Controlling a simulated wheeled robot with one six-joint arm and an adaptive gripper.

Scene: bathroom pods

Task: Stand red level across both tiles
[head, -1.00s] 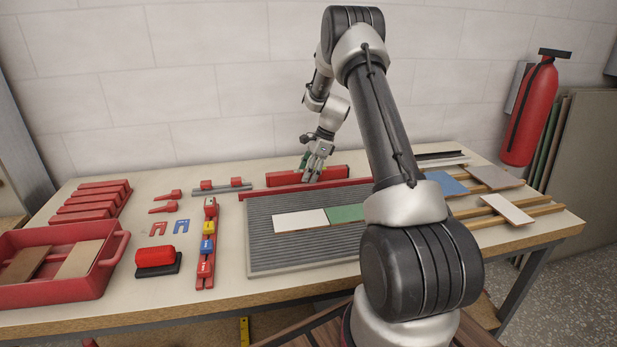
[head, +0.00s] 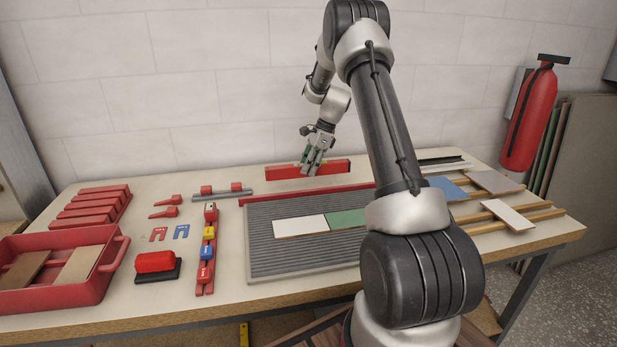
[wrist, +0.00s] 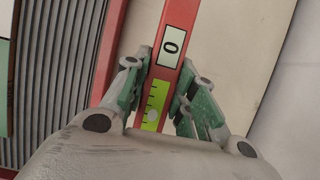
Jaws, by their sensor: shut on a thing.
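My gripper (head: 316,168) is shut on the red level (head: 341,167) at the back of the bench. The level is a long red bar held lengthwise across the picture, and it looks raised a little above the bench top. In the wrist view the level (wrist: 182,14) runs between the green fingers (wrist: 160,95), with a yellow-green vial and a "0" window on its top. A white tile (head: 300,228) and a green tile (head: 346,219) lie side by side on the grey ribbed bed. My arm hides the right part of the bed.
A red rail (head: 270,195) runs along the bed's back edge. A red tray (head: 62,303), red blocks (head: 95,201) and a red-and-black float (head: 157,263) lie further left. Loose tiles (head: 508,214) rest on wooden strips at right.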

